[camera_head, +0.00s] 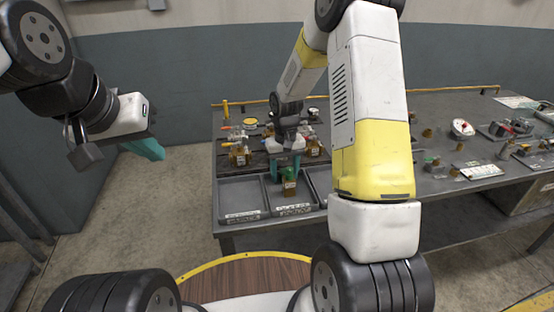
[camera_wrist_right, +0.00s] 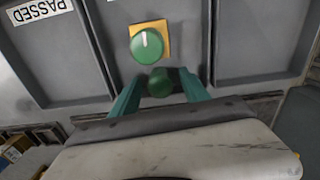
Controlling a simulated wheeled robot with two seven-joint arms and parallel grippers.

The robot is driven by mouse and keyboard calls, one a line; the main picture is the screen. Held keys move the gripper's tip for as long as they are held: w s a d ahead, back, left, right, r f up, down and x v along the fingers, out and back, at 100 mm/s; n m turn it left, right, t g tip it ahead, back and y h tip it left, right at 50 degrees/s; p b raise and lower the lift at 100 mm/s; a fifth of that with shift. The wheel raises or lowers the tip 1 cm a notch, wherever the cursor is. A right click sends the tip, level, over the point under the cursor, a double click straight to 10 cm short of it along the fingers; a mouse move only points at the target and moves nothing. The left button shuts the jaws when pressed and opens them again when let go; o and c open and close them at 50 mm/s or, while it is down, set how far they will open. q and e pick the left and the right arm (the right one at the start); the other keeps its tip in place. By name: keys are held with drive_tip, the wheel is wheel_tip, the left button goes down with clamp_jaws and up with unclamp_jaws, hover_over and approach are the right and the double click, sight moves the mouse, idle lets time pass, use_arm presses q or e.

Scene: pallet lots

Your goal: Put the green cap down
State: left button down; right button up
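In the right wrist view a dark green round cap (camera_wrist_right: 160,82) lies between the teal fingertips of my right gripper (camera_wrist_right: 160,76). The fingers stand apart, with a narrow gap at the cap's sides. Beyond it is a green disc with a white mark (camera_wrist_right: 147,46) on a yellow square. My left gripper (camera_head: 145,149) hangs empty over the floor at the left; its teal fingers overlap in this view.
The grey tray (camera_head: 241,184) has labelled compartments at the table's front edge; the left one is empty and a label reads PASSED (camera_wrist_right: 38,10). Several valve-like parts (camera_head: 238,151) stand behind it. More parts and a round gauge (camera_head: 462,128) are on the right. My right arm hides the table's middle.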

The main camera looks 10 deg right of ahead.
drive_tip(key=shift+r, duration=0.1)
drive_tip(key=s+r+t, duration=0.1)
drive_tip(key=s+r, duration=0.2)
drive_tip(key=r, duration=0.7)
drive_tip(key=s+r+t, duration=0.1)
drive_tip(key=s+r, duration=0.1)
drive_tip(key=r, duration=0.8)
drive_tip(key=s+r+t+y, duration=0.1)
drive_tip(key=s+r, duration=0.3)
drive_tip(key=s, duration=0.5)
drive_tip(key=s+r+t+y, duration=0.1)
drive_tip(key=s+r+t, duration=0.2)
drive_tip(key=s, duration=0.6)
drive_tip(key=shift+s+r+m, duration=0.3)
drive_tip(key=shift+r, duration=0.2)
